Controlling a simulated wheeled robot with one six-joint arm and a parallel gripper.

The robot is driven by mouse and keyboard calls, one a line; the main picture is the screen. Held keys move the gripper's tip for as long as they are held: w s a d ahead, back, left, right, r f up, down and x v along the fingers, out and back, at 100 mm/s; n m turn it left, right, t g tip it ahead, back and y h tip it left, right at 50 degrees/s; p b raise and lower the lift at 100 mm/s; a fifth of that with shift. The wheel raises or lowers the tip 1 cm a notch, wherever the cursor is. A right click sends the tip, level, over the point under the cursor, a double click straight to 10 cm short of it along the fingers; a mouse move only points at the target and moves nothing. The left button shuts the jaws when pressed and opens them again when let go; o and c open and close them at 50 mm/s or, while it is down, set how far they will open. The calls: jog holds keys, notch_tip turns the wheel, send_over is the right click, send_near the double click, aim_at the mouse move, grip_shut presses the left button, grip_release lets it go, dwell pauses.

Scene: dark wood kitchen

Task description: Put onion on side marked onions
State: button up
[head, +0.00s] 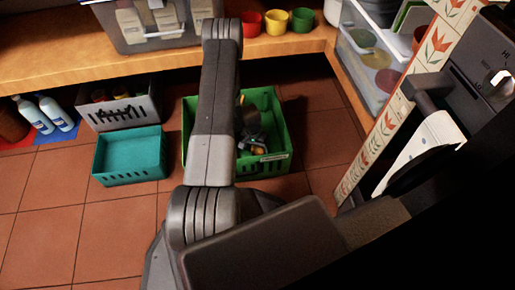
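A green crate (274,108) stands on the tiled floor, partly hidden behind my arm. A small white label (273,157) is on its front right edge; its writing is too small to read. My gripper (253,146) appears as a dark shape over or inside the crate, partly hidden by my arm. Small yellow-orange patches show close to it, but I cannot tell whether they are an onion or part of my gripper. I cannot see whether the fingers are open or shut. No onion is clearly visible.
A teal basket (130,158) and a grey bin (119,107) stand left of the crate. White-and-blue bottles (57,113) are further left. Red, yellow and green cups (276,22) sit on the wooden shelf (60,62) above. A stove (475,75) is at right. Floor tiles at front left are clear.

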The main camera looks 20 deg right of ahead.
aim_at(254, 146)
jog(key=shift+o, duration=0.2)
jog(key=shift+r, duration=0.1)
notch_tip(254, 146, up, 12)
jog(key=w+a+p, duration=0.1)
jog(key=p, duration=0.4)
jog(key=shift+w, duration=0.15)
jog(key=shift+a, duration=0.1)
dwell(0.5)
jog(key=shift+c, duration=0.4)
